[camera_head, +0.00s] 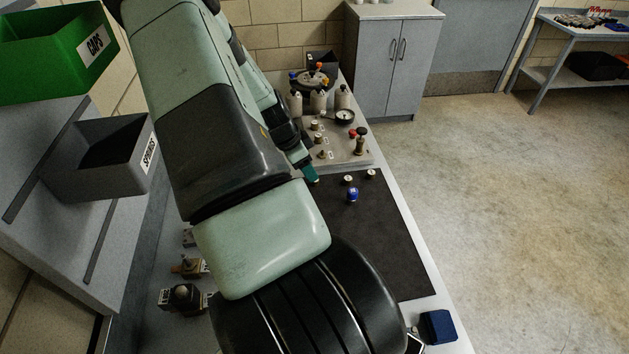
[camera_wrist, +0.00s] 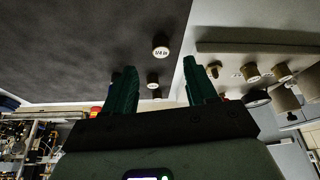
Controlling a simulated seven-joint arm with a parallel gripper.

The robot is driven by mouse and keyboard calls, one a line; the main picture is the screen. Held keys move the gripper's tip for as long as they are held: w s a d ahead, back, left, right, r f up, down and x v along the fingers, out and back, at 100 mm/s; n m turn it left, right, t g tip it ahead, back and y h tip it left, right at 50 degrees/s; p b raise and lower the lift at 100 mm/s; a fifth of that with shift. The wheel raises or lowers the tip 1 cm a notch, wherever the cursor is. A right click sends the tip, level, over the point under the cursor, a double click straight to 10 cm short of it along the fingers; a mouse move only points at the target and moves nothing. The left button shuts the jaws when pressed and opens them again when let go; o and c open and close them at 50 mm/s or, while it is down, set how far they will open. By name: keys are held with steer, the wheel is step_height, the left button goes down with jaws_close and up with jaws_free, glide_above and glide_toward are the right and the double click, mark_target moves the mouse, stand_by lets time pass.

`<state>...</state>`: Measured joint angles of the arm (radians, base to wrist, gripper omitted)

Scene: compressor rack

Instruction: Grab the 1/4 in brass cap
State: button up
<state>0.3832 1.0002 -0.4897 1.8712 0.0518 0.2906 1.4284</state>
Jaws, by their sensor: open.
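The 1/4 in brass cap (camera_wrist: 160,46) stands on the dark mat in the wrist view, its pale round top marked "1/4 in". My gripper (camera_wrist: 160,64) is open and empty, with its two teal fingers apart. The cap shows just beyond the fingertips, in line with the gap between them, and not between the fingers. Two more small caps (camera_wrist: 153,81) show farther off, their labels too small to read. In the head view my gripper (camera_head: 311,173) is partly hidden by my arm, over the mat's far left edge. Which cap there is the 1/4 in one, I cannot tell.
The dark mat (camera_head: 385,235) also holds a blue knob-like part (camera_head: 352,195). A fitting panel (camera_head: 350,152) with valves and a gauge stands beyond it. A dark blue block (camera_head: 438,327) sits at the near right. Green (camera_head: 45,60) and grey (camera_head: 100,160) bins are at left.

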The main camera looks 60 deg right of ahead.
mark_target(315, 182)
steer(key=x, duration=0.5)
steer(key=shift+s+d+f, duration=0.1)
steer(key=shift+d+f, duration=0.1)
steer(key=shift+f, duration=0.15)
steer(key=shift+c, duration=0.2)
jaws_close()
